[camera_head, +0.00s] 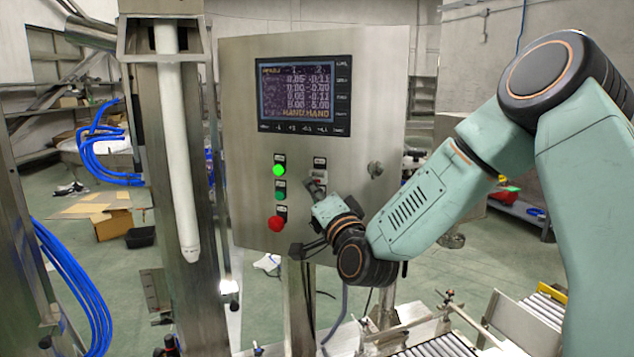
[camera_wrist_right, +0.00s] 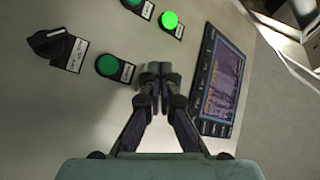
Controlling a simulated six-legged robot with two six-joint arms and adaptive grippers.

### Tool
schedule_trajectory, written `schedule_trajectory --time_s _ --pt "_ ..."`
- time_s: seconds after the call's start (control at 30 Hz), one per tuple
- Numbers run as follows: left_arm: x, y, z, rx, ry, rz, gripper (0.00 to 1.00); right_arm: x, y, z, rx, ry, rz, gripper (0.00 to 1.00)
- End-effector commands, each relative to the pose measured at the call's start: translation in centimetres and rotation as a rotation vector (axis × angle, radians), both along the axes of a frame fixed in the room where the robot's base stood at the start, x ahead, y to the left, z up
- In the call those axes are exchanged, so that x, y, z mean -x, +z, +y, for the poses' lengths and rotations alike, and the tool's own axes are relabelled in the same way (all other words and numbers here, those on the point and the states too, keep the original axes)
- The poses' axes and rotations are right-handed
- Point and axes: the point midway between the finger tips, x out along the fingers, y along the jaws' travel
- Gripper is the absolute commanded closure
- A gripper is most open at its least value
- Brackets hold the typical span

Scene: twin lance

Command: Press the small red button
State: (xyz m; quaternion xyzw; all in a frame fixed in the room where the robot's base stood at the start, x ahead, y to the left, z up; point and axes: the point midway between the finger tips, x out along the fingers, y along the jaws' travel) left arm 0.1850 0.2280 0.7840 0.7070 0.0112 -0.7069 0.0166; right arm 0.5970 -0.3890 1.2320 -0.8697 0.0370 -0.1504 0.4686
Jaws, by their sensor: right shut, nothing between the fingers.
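A red button (camera_head: 276,222) with a round head sits low in the left column of controls on the metal control panel (camera_head: 240,120). It is the only red button in the head view, and the wrist view shows none. My right gripper (camera_head: 317,186) is shut and empty, its fingers pointing at the panel's right column of controls. In the right wrist view the closed fingertips (camera_wrist_right: 153,72) cover a patch of panel between a green button (camera_wrist_right: 108,65) and the screen (camera_wrist_right: 218,80). What lies behind them is hidden, and I cannot tell whether they touch. My left gripper is out of view.
A lit green button (camera_head: 278,170) and a darker green one (camera_head: 280,189) sit above the red button. A black selector switch (camera_wrist_right: 50,43) is at the left of the wrist view. A steel column with a white tube (camera_head: 177,150) stands left of the panel; a roller conveyor (camera_head: 440,346) lies below right.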

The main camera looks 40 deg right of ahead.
Motion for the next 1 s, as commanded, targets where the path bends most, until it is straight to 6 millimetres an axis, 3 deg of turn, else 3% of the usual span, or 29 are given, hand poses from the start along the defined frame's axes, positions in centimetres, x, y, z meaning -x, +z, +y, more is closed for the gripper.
schedule_trajectory --time_s 1.0 --pt "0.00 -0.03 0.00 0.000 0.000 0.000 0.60 -0.54 -0.01 -0.81 0.000 0.000 0.000 1.00"
